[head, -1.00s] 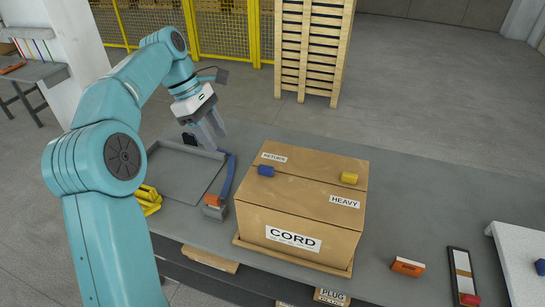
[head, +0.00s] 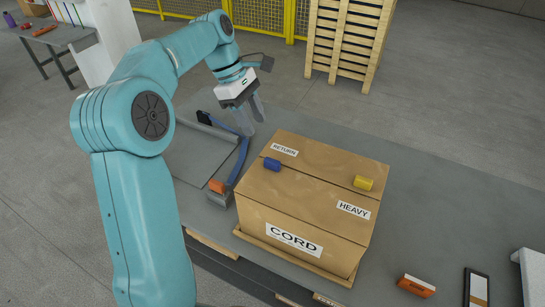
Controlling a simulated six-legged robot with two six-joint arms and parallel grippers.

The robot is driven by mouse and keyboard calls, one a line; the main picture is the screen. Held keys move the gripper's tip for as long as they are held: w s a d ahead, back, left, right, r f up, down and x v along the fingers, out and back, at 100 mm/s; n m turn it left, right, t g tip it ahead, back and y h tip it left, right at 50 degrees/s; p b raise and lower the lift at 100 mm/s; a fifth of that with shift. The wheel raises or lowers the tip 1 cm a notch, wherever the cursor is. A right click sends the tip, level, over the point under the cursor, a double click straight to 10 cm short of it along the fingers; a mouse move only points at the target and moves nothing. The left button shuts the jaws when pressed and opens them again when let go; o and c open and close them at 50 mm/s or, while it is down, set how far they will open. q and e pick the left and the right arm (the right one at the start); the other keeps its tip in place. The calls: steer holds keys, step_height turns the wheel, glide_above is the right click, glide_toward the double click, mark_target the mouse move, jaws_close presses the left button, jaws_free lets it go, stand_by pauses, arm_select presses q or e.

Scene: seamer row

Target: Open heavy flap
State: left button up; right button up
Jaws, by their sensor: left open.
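The brown cardboard box (head: 293,219) stands closed on the grey bench, with a CORD label on its front. Its top has a far flap marked RETURN (head: 326,155) and a near flap marked HEAVY (head: 303,191). Both lie flat and meet at a seam. A blue block (head: 272,164) sits near the left end of the seam, and a yellow block (head: 364,183) near the right end. My left gripper (head: 251,117) is open and empty, fingers pointing down, beyond the box's far left corner and apart from the box. My right gripper is out of view.
A grey tray (head: 205,150) and a blue-handled tool (head: 237,165) lie left of the box. An orange block (head: 416,285) and a dark-framed item (head: 478,287) lie to the right. A slatted pallet stack (head: 350,40) stands behind the bench.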

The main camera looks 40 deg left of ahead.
mark_target(271, 160)
arm_select(q)
steer(key=x, duration=1.1)
steer(key=shift+s+d, duration=0.1)
steer(key=shift+d, duration=0.05)
steer(key=shift+d+f, duration=0.1)
steer(key=shift+f, duration=0.55)
jaws_close()
